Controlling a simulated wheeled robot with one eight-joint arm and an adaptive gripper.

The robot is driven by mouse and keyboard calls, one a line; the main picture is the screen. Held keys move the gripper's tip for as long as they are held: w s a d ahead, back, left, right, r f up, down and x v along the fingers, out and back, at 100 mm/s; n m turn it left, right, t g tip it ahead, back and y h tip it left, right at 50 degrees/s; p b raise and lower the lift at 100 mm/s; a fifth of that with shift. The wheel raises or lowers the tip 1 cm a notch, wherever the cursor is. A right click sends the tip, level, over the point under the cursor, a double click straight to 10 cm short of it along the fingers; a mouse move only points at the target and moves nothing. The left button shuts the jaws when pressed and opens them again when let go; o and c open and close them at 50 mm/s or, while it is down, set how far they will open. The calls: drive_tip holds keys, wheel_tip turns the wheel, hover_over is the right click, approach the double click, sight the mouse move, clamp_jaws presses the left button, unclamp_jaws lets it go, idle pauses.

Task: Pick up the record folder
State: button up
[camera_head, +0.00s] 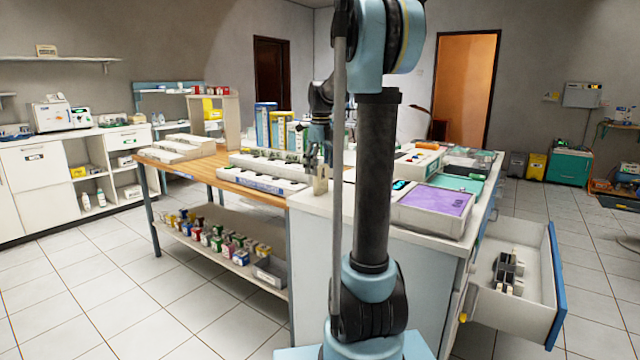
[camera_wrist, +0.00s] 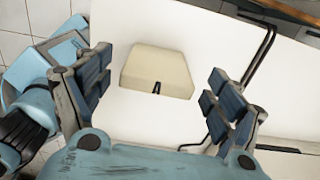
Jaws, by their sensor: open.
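A cream, flat-topped, block-like thing, likely the record folder (camera_wrist: 158,68), stands on a white top in the wrist view. It has a small dark notch on its near edge. In the camera_head view it is the small beige upright piece (camera_head: 320,183) at the counter corner, partly hidden by my arm. My gripper (camera_wrist: 160,88) is open, with one dark-padded finger on each side of the cream thing in the picture and nothing held. In the camera_head view my gripper (camera_head: 318,156) is just above it; whether they touch I cannot tell.
The white counter (camera_head: 350,205) holds a purple-topped tray (camera_head: 437,210) on the right. White racks (camera_head: 262,172) lie on the wooden bench at left. A drawer (camera_head: 515,290) stands open at the right. A thin dark bent rod (camera_wrist: 262,58) lies right of my fingers.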

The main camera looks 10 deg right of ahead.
sight(321, 179)
drive_tip(key=shift+s+d+f, duration=0.1)
drive_tip(key=shift+s+f, duration=0.05)
drive_tip(key=shift+f, duration=2.15)
drive_tip(key=shift+c, duration=0.2)
drive_tip(key=c, duration=1.1)
